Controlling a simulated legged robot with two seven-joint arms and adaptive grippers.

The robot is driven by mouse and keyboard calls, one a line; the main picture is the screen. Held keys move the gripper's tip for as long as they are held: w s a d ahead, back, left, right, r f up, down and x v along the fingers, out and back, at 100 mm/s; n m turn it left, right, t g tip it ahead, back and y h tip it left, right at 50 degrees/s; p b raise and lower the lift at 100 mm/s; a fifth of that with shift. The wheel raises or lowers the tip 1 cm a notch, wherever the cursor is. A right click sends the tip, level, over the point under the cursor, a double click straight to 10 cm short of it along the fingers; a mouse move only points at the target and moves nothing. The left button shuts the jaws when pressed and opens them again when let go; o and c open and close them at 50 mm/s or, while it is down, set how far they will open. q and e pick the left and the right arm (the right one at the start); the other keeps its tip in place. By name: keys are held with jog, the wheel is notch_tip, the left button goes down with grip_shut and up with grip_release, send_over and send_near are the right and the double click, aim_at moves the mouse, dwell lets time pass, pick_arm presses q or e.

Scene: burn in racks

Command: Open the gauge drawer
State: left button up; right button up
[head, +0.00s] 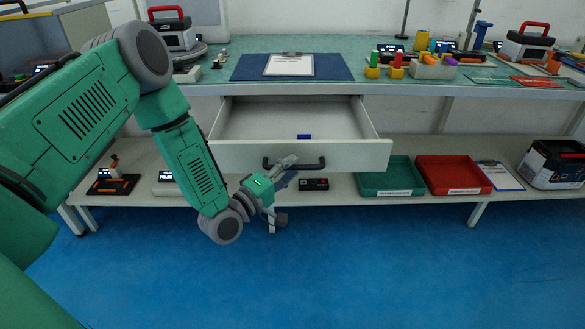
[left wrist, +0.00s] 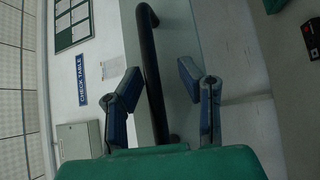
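The white gauge drawer (head: 290,154) under the bench stands pulled well out, its inside showing. A small blue item (head: 304,136) lies in it near the front. Its black bar handle (head: 312,164) is on the front panel. My left gripper (head: 283,182) is at the left part of this handle. In the left wrist view the handle (left wrist: 149,60) runs between the two spread fingers of the left gripper (left wrist: 158,73), nearer one finger, with gaps showing. The gripper is open. My right gripper is in no view.
The green bench top (head: 420,90) above holds a blue mat (head: 245,68) with a clipboard, and several gauges and blocks. The blue floor in front is clear.

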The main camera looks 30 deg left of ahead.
pick_arm(q)
jog(key=shift+s, duration=0.15)
jog(key=v, duration=1.1)
jog(key=shift+s+f, duration=0.2)
jog(key=shift+s, duration=0.1)
jog(key=shift+a, duration=0.15)
